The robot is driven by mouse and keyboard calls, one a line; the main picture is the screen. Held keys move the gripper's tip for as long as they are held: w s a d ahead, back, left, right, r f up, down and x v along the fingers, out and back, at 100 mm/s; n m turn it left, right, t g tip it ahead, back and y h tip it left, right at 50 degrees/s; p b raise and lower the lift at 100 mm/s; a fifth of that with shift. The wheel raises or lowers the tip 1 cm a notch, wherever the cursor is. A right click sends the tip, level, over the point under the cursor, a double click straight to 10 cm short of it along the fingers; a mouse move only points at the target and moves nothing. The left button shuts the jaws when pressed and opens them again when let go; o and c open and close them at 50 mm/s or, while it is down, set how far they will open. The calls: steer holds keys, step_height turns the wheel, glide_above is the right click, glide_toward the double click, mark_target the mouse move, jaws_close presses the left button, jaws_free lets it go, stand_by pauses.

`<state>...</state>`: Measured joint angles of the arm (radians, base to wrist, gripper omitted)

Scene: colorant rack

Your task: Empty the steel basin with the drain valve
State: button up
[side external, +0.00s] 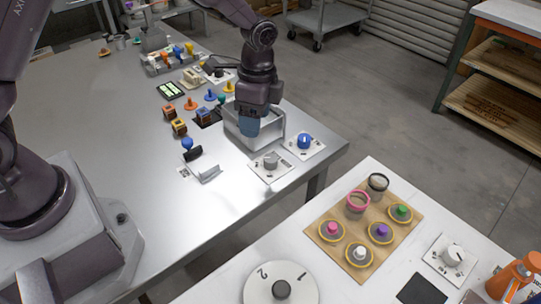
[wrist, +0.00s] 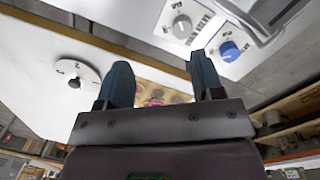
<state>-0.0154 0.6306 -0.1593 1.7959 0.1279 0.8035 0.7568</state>
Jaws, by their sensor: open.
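The steel basin (side external: 273,137) is an open metal box near the table's right edge. It shows partly at the top right of the wrist view (wrist: 272,14). My gripper (side external: 249,128) points down over the basin in the side view, and its blue-grey fingers overlap the basin's front. In the wrist view my gripper (wrist: 162,78) is open, with nothing between its fingers. A grey knob (side external: 270,161) and a blue knob (side external: 304,141) sit on white plates in front of the basin. Both knobs show in the wrist view. I cannot tell which is the drain valve, nor see the basin's contents.
Colored pegs and small blocks stand left of the basin, with a rack (side external: 168,61) behind. A blue-topped stamp-like item (side external: 187,144) stands near a small metal bracket (side external: 207,170). A second white table holds a wooden board (side external: 330,251) with cups and colored knobs, plus a dial (side external: 257,288).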

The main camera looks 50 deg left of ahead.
mark_target(271, 158)
steer(key=w+f+m, duration=0.1)
steer(key=f, duration=0.3)
steer(key=w+f+m, duration=0.1)
steer(key=f+m, duration=0.1)
steer(key=f, duration=0.2)
steer(key=w+f+m, duration=0.1)
steer(key=f, duration=0.4)
steer(key=shift+w+d+f+t, duration=0.1)
steer(key=shift+w+d+t, duration=0.1)
steer(key=shift+d+t, duration=0.15)
steer(key=c, duration=0.9)
